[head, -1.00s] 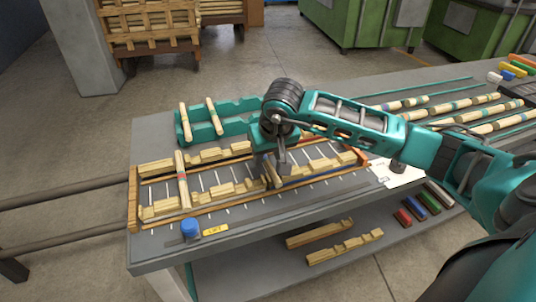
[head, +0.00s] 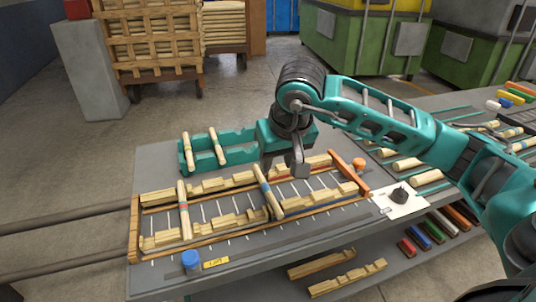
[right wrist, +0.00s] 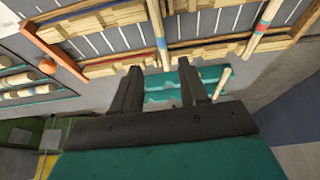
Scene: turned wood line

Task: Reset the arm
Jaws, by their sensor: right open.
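My right gripper (head: 285,168) is open and empty, raised above the bench behind the wooden rack. In the right wrist view its two fingers (right wrist: 160,82) stand apart with nothing between them. A turned spindle with a blue band (head: 267,190) lies across the rack, apart from the gripper; it also shows in the right wrist view (right wrist: 265,25). A second spindle with a red band (head: 184,212) lies across the rack further left. My left gripper is in no view.
The rack's wooden end bar (head: 134,228) is at left. A teal tray (head: 238,138) behind it carries two spindles. A dark knob (head: 400,195) sits on white paper. More spindles (head: 428,178) lie at right.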

